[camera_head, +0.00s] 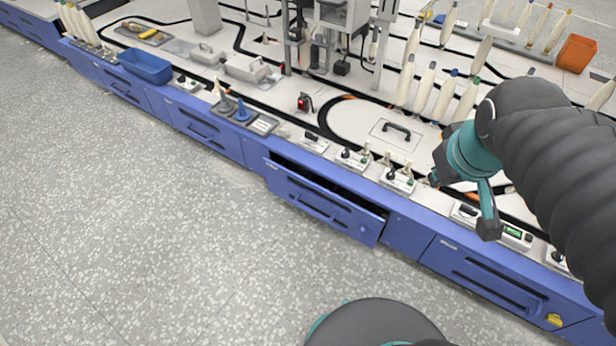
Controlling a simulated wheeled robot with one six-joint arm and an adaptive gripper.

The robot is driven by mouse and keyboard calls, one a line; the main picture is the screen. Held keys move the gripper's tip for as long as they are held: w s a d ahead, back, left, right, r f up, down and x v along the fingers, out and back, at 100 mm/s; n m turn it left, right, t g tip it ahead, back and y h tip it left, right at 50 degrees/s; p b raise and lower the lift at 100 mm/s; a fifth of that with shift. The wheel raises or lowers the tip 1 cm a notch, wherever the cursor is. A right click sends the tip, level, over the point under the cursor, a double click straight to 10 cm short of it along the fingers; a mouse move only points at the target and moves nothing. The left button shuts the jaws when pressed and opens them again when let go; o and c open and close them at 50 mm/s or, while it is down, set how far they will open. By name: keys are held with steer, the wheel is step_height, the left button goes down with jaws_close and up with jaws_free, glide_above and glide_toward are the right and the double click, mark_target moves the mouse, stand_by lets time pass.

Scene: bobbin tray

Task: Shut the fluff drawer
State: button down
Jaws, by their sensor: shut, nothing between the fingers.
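One blue drawer (320,206) in the front of the blue cabinet stands pulled out a little, with a dark gap along its top edge. It has a dark slot handle on its face; any lettering on it is too small to read. My gripper (488,230) hangs at the right, above the front edge of the worktop and to the right of the open drawer. Its fingers look closed together, with nothing in them, and it is apart from the drawer.
Other blue drawers (490,285) along the cabinet front are flush. The white worktop (340,125) carries control boxes, a blue bin (145,66), an orange bin (576,53) and several white bobbins (445,95). The speckled floor (150,230) before the drawer is clear.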

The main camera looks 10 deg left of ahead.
steer(key=w+a+f+n+g+b, duration=0.2)
steer(key=w+a+f+n, duration=0.9)
steer(key=w+a+n, duration=0.35)
steer(key=w+a+f+n+h+b, duration=0.1)
steer(key=w+a+f+n+b, duration=0.15)
steer(key=a+f+n, duration=1.3)
steer(key=w+f+m, duration=0.1)
steer(key=w+f, duration=0.2)
steer(key=f, duration=0.3)
steer(key=w+d+f+m+b, duration=0.1)
steer(key=w+f, duration=0.2)
steer(key=f, duration=0.3)
steer(key=shift+w+f+m, duration=0.3)
steer(key=shift+w+f, duration=0.05)
steer(key=shift+w, duration=0.05)
steer(key=shift+w+d, duration=0.1)
